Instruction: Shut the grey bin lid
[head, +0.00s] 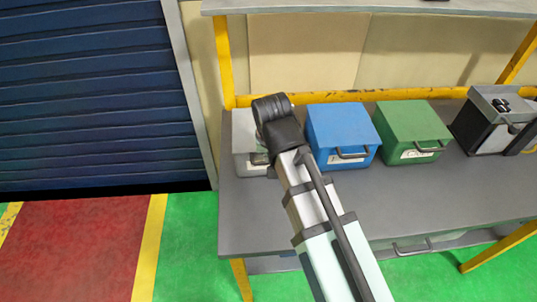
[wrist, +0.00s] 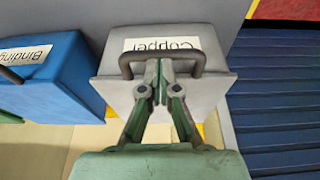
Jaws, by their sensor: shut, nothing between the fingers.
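The grey bin (wrist: 217,55) shows in the wrist view with a white "Copper" label on its front. Its lid (wrist: 218,88) carries a dark bar handle (wrist: 195,54). The lid's front edge looks wider than the bin body; I cannot tell whether it is fully down. My gripper (wrist: 160,68) is shut and empty, its fingertips over the lid right beside the handle; contact is unclear. In the head view the grey bin (head: 243,128) stands at the bench's left end, largely hidden behind my arm and gripper.
A blue bin (head: 340,125) stands just right of the grey one, then a green bin (head: 410,130) and a grey-and-black box (head: 490,118). The grey bench (head: 250,215) is clear in front. A shelf (head: 370,6) runs above; a yellow post (head: 224,60) stands behind left.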

